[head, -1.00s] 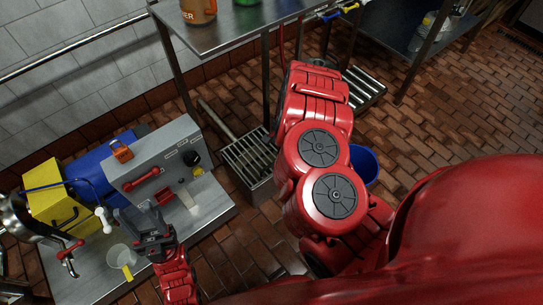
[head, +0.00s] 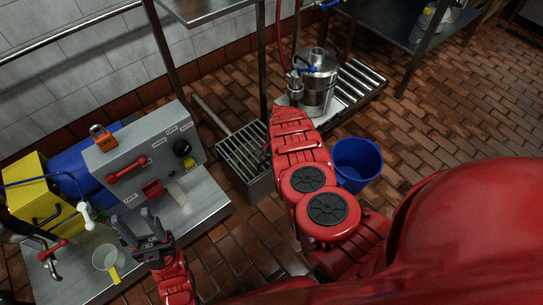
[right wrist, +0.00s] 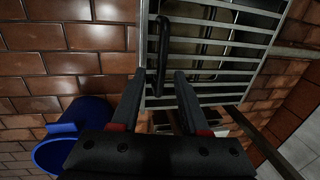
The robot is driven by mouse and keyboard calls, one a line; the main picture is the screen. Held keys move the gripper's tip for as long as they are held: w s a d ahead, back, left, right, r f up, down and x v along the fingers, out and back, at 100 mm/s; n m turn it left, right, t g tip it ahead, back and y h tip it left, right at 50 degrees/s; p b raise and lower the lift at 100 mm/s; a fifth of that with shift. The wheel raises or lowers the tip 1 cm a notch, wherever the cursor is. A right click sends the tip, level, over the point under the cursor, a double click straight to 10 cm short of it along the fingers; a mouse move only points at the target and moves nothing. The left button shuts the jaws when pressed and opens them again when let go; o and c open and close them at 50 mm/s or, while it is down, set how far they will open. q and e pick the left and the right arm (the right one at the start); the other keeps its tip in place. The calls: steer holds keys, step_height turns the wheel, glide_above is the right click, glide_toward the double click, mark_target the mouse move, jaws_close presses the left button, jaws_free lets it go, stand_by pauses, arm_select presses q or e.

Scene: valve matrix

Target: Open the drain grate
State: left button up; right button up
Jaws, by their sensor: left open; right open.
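The drain grate (head: 240,158), a panel of metal bars in a frame on the floor, lies closed-looking beside my right arm in the head view. It fills the upper part of the right wrist view (right wrist: 225,58), where a dark bar handle (right wrist: 163,45) stands out at its left side. My right gripper (right wrist: 159,74) is open, its two fingers on either side of the handle's lower end; I cannot tell whether they touch it. In the head view my right arm hides that gripper. My left gripper (head: 137,216) is open and empty over the steel bench, away from the grate.
A blue bucket (head: 357,163) stands right of my right arm and also shows in the right wrist view (right wrist: 70,140). A steel pot (head: 318,80) stands behind the arm. The grey valve panel (head: 145,145) is left of the grate. Brick floor is free at right.

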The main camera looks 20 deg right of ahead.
steer(key=shift+c, duration=0.2)
jaws_close()
stand_by(1.4)
